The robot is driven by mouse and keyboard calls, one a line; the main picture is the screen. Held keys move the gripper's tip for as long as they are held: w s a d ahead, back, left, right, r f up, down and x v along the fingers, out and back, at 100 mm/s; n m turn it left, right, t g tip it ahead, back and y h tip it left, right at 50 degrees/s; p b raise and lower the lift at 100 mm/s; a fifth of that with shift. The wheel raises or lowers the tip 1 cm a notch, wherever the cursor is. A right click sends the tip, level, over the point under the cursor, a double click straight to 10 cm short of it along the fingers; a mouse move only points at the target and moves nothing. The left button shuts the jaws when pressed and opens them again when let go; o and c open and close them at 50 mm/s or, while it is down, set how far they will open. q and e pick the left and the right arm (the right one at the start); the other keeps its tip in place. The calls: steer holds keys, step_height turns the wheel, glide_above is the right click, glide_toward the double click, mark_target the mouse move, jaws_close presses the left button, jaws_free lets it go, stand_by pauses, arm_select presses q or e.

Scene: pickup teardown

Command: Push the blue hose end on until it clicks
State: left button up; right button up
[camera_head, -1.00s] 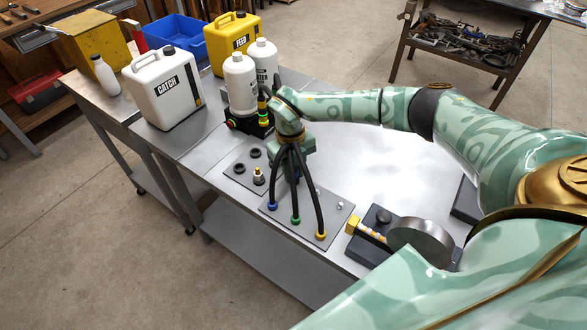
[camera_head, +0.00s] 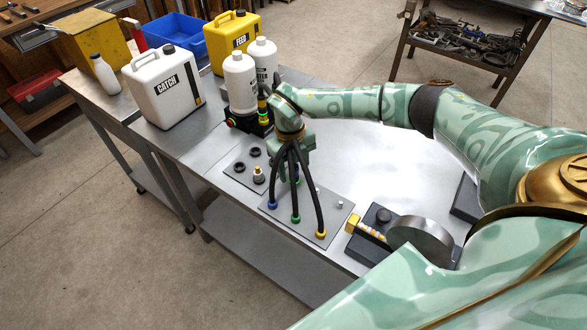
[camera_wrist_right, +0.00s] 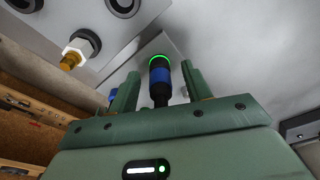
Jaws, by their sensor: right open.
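In the right wrist view, the blue hose end (camera_wrist_right: 160,77) stands between the two fingers of my right gripper (camera_wrist_right: 159,70). A gap shows on each side of it, so the gripper is open around it. A bright green ring (camera_wrist_right: 158,58) shows at its far end, by the grey plate. In the head view my right gripper (camera_head: 292,163) is above the plate (camera_head: 335,210), and black hoses hide much of its fingers. Another blue hose end (camera_head: 272,205) is at the plate's front edge. My left gripper is not in view.
Green (camera_head: 296,219) and yellow (camera_head: 320,233) hose ends sit along the plate edge. A brass fitting (camera_head: 258,177) stands on the plate to the left. White bottles (camera_head: 240,82) are behind. The table middle is clear.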

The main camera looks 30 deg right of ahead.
step_height(320, 180, up, 16)
steer(key=w+p, duration=0.1)
steer(key=w, duration=0.1)
steer(key=shift+f, duration=0.15)
